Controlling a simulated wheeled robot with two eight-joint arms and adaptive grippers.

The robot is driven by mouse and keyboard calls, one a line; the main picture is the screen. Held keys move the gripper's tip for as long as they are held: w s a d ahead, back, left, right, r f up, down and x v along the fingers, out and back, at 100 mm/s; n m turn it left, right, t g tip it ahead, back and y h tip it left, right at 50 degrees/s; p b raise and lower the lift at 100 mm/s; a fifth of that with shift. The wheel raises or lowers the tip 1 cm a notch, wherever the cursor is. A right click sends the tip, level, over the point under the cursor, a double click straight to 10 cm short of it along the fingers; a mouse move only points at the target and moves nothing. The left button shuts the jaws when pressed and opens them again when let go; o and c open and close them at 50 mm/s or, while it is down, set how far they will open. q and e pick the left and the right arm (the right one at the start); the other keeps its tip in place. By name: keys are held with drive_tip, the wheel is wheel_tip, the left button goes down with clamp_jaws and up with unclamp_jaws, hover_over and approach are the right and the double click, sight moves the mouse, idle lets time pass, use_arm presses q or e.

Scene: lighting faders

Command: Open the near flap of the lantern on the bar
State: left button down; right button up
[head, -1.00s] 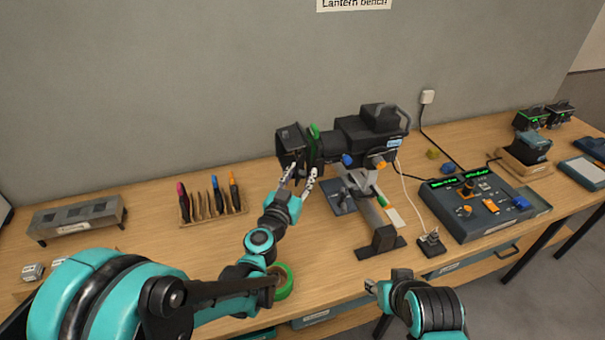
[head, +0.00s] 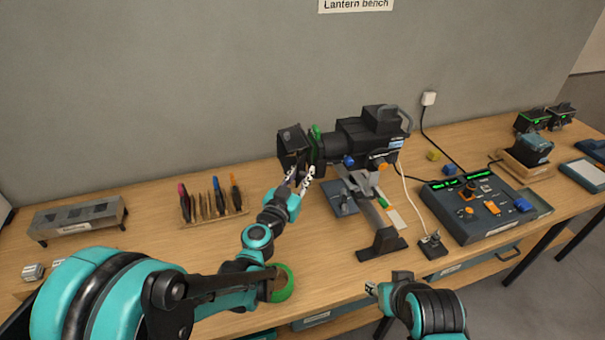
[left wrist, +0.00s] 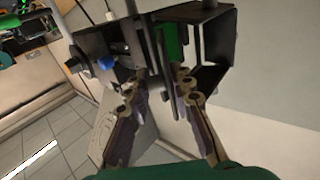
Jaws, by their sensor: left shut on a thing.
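The black lantern (head: 365,137) sits on its bar over the bench. Its flaps (head: 291,139) are at its left end, beside a green part (head: 316,132). My left gripper (head: 301,172) is at the lower near side of this end, its fingers on either side of the near flap. In the left wrist view the dark, thin near flap (left wrist: 163,72) stands between the fingertips of my left gripper (left wrist: 158,82), which is shut on it. The flap's lower part is partly hidden by the fingers. My right gripper (head: 372,288) is low in front of the bench; its jaw opening is unclear.
A control desk with faders (head: 480,207) stands to the right, with a small plug box (head: 432,243) beside the stand. A rack of coloured tools (head: 213,205) and a grey metal box (head: 78,217) are on the left.

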use_arm(q)
drive_tip(key=m+g+h, duration=0.1)
drive_tip(key=h, duration=0.1)
drive_tip(key=a+m+g+h, duration=0.1)
drive_tip(key=m+g+h, duration=0.1)
drive_tip(key=shift+w+a+f+h+b, duration=0.1)
drive_tip(key=shift+w+a+h+b, duration=0.1)
drive_tip(key=shift+h+b, duration=0.15)
drive_tip(key=shift+w+a+m+g+h+b, duration=0.1)
drive_tip(key=shift+w+a+m+g+h, duration=0.2)
drive_tip(key=shift+m+g+h, duration=1.1)
drive_tip(key=shift+w+a+m+g+h+b, duration=0.15)
drive_tip(key=shift+w+a+m+g+h, duration=0.4)
drive_tip(key=shift+m+g, duration=1.5)
drive_tip(key=shift+w+a+m+g+h+b, duration=0.1)
drive_tip(key=shift+m+g+h, duration=1)
drive_tip(key=shift+g, duration=1.35)
drive_tip(key=c, duration=1.4)
unclamp_jaws()
drive_tip(key=shift+c, duration=0.2)
drive_tip(key=shift+s, duration=0.1)
